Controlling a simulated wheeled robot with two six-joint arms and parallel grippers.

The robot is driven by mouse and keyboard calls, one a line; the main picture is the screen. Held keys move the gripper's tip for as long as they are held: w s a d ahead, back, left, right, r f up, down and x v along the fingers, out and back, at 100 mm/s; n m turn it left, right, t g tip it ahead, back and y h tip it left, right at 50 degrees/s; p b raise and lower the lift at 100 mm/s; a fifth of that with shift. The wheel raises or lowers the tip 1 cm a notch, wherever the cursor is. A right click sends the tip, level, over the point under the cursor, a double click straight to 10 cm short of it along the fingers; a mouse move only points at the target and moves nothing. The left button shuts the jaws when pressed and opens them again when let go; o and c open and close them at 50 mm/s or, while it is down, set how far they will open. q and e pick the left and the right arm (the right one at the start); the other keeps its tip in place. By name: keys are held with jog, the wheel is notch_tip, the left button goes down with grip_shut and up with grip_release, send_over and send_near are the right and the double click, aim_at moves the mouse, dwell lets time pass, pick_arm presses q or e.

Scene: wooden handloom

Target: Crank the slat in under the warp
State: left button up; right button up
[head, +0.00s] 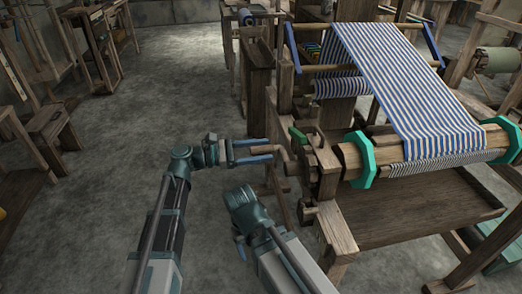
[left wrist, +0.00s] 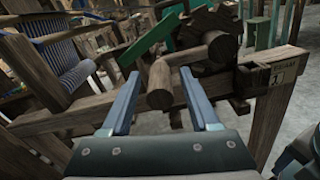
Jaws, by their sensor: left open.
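The blue-and-white striped warp (head: 400,85) runs down over the loom to a wooden roller (head: 395,149) with green end flanges. I cannot make out a separate slat. A wooden crank handle (head: 284,158) sticks out at the loom's left side. My left gripper (head: 271,148) is open beside it, fingers pointing right. In the left wrist view the round handle peg (left wrist: 160,85) stands between the tips of my left gripper (left wrist: 160,73), with no clear grip on it. My right arm shows low in the middle of the head view; its jaw opening is not clear.
A toothed wooden wheel (left wrist: 208,35) and a green bar (left wrist: 150,40) sit behind the handle in the left wrist view. A wooden tray (head: 420,212) lies below the roller. The floor (head: 100,220) left of the loom is clear.

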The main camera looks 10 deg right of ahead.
pick_arm(q)
jog(key=shift+d, duration=0.1)
grip_shut()
dwell(0.3)
dwell(1.1)
